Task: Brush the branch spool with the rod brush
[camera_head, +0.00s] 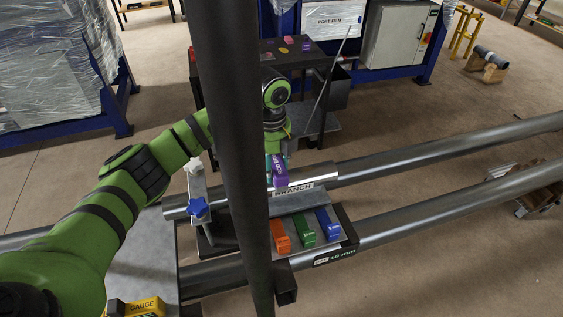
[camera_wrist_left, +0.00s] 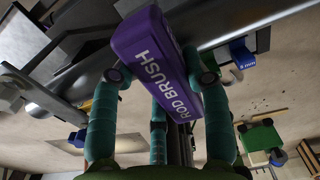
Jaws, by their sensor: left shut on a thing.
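My left gripper (camera_head: 277,152) is shut on the purple rod brush (camera_head: 280,172), above the branch spool (camera_head: 318,180) in the head view. The spool is a shiny metal pipe piece lying behind a plate with a BRANCH label (camera_head: 293,189). In the left wrist view, the gripper's teal fingers (camera_wrist_left: 160,78) sit on both sides of the brush's purple body (camera_wrist_left: 158,60), which reads ROD BRUSH. The brush's working end is hidden, so I cannot tell whether it touches the spool. My right gripper is not in view.
Orange (camera_head: 280,236), green (camera_head: 304,230) and blue (camera_head: 328,224) blocks sit on a grey tray (camera_head: 288,255) in front of the spool. A blue star knob (camera_head: 198,208) is at left. A yellow gauge case (camera_head: 140,307) lies at the front. Long pipes (camera_head: 450,150) run right.

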